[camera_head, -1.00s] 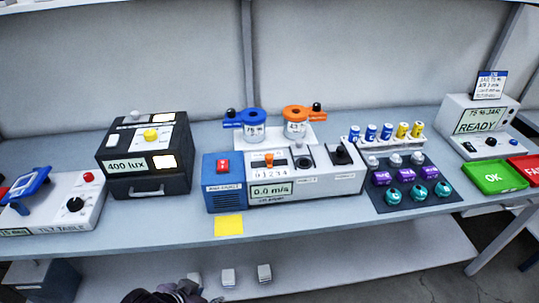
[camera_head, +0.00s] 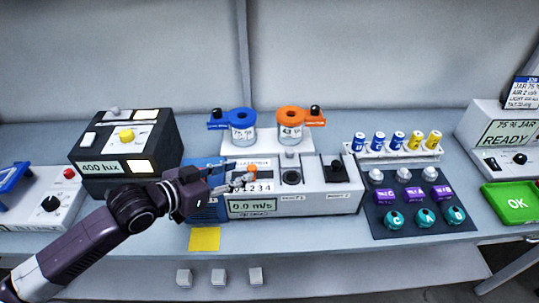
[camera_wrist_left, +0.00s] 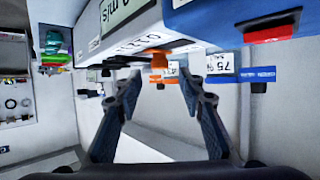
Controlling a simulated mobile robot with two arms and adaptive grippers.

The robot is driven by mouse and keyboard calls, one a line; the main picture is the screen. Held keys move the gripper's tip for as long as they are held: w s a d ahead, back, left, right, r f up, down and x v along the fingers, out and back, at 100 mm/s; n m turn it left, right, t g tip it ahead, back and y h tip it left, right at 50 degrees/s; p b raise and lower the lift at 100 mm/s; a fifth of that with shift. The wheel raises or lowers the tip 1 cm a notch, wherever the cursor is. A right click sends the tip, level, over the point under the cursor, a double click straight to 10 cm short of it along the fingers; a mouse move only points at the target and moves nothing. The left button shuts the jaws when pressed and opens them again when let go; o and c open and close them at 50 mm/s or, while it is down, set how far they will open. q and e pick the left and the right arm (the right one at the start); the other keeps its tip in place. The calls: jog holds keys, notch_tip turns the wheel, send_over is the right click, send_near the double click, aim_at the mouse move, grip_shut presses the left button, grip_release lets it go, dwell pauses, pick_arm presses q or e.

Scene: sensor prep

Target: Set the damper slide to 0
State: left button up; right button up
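The damper slide is on the front of the white and blue air unit (camera_head: 300,203), above a scale whose visible digits run to 4. Its orange knob (camera_wrist_left: 158,58) shows in the left wrist view, ahead of and between my fingertips. The unit's display (camera_head: 251,206) reads 0.0 m/s. My left gripper (camera_head: 246,182) is in front of the slide; it also shows in the left wrist view (camera_wrist_left: 160,82), open with nothing between its fingers. My right gripper is not in view.
A blue jar (camera_head: 242,125) and an orange jar (camera_head: 291,123) stand behind the unit. A black light box (camera_head: 125,150) is to the left. A vial rack (camera_head: 395,152) and a dark mat (camera_head: 380,222) are to the right. A yellow note (camera_head: 204,239) lies at the front edge.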

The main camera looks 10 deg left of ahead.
aim_at(251, 168)
pick_arm(q)
jog(key=shift+w, duration=0.15)
jog(key=shift+w+d+p, duration=0.2)
jog(key=shift+w+p, duration=0.05)
jog(key=shift+p, duration=0.1)
jog(key=x, duration=0.2)
jog(key=shift+w+d+f+p, duration=0.2)
jog(key=shift+w+p, duration=0.05)
jog(key=shift+p, duration=0.1)
jog(key=shift+x, duration=1.15)
jog(key=shift+w+f, duration=0.15)
jog(key=shift+f, duration=0.05)
jog(key=c, duration=0.6)
grip_shut()
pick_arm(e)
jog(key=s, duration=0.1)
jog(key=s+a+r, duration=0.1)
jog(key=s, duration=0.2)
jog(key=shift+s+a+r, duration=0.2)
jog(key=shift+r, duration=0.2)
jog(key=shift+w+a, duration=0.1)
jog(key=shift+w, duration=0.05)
